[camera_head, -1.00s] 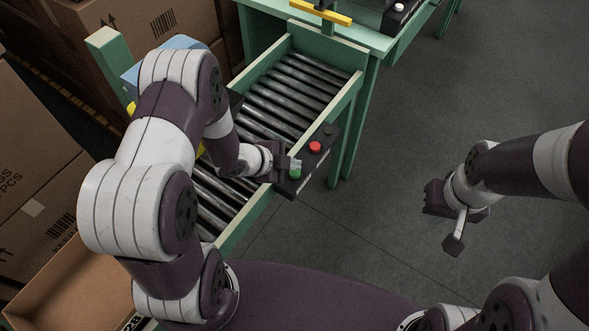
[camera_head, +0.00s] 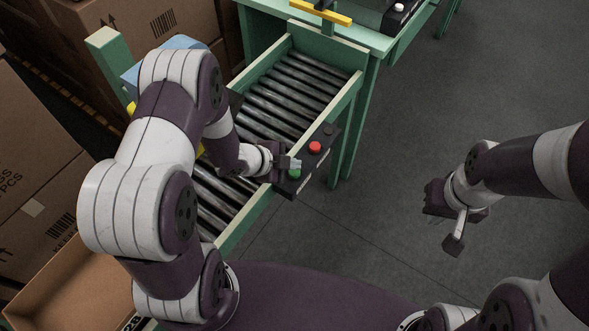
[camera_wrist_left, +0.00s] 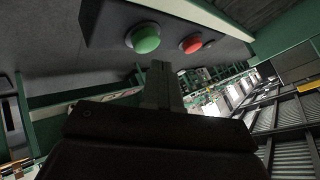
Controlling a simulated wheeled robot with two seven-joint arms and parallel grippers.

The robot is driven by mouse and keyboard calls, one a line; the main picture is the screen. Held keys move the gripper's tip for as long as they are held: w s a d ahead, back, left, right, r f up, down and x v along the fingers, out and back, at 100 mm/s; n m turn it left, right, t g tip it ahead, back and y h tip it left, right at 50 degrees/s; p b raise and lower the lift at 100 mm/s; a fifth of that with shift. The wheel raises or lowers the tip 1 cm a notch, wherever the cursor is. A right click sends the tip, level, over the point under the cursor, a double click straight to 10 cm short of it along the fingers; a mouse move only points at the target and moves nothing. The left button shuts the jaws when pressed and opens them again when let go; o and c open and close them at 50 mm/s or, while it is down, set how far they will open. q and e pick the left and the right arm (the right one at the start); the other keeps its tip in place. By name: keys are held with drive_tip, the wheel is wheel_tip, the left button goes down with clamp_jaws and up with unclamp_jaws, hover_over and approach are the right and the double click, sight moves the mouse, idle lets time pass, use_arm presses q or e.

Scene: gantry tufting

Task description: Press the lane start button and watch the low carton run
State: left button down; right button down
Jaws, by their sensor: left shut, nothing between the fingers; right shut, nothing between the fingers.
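The green button (camera_head: 294,173) sits on a dark control box (camera_head: 322,149) fixed to the near side rail of the roller lane. A red button (camera_head: 315,147) is further along the box. My left gripper (camera_head: 293,163) is shut and empty, with its fingertips at the green button in the head view. In the left wrist view the green button (camera_wrist_left: 143,38) and red button (camera_wrist_left: 191,43) show beyond the shut fingers (camera_wrist_left: 160,84). I cannot tell whether the fingers touch the green button. My right gripper (camera_head: 450,222) is shut and empty over open floor. I cannot make out a low carton on the lane.
The roller lane (camera_head: 290,92) has green side rails, and my left arm hides part of it. A yellow bar (camera_head: 320,12) stands over its far end. Cartons (camera_head: 130,45) are stacked behind. An open carton (camera_head: 70,285) is at the lower left. The floor (camera_head: 420,110) at right is clear.

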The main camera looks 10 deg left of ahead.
use_arm(q)
drive_tip(key=shift+f, duration=0.1)
drive_tip(key=shift+f+b, duration=0.3)
drive_tip(key=shift+f, duration=0.05)
